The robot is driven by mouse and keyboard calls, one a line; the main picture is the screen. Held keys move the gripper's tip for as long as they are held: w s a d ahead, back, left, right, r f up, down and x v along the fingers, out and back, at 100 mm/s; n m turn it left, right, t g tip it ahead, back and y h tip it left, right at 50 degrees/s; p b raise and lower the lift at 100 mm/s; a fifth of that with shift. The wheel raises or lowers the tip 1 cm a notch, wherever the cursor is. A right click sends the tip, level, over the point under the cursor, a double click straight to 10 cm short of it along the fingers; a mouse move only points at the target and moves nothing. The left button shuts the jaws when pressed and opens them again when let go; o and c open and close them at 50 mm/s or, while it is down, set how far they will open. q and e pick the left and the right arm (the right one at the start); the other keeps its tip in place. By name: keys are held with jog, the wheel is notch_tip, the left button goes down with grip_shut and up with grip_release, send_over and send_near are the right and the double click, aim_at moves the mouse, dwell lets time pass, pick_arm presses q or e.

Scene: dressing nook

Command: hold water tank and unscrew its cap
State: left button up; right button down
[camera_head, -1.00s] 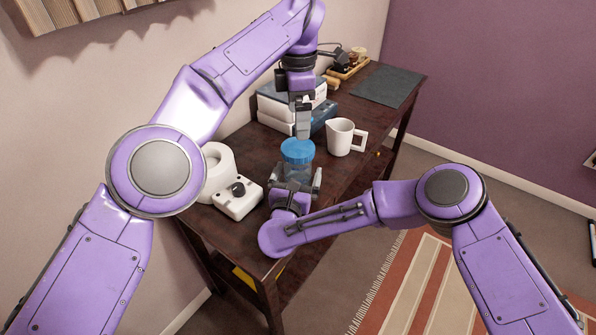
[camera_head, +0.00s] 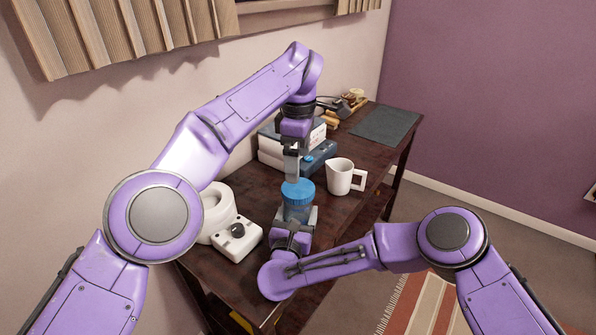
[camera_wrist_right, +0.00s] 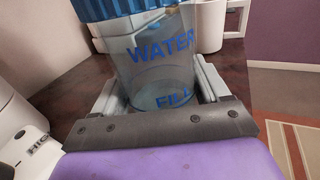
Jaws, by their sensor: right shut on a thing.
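The water tank (camera_head: 297,211) is a clear container with blue lettering, upright over the dark table. Its blue ribbed cap (camera_head: 298,190) sits on top. My right gripper (camera_head: 294,226) is shut on the tank's body from the near side. In the right wrist view its fingers (camera_wrist_right: 157,95) lie on both sides of the tank (camera_wrist_right: 158,70), below the cap (camera_wrist_right: 115,8).
A white appliance (camera_head: 236,238) with a black knob stands left of the tank on the dark table (camera_head: 245,190). A white pitcher (camera_head: 340,176) stands to the right. Stacked boxes (camera_head: 270,150) are behind my left gripper. A dark mat (camera_head: 385,126) lies at the far end.

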aim_at(298, 188)
pick_arm(q)
notch_tip(298, 188, down, 8)
jog(key=shift+s+r, duration=0.1)
jog(key=shift+r, duration=0.15)
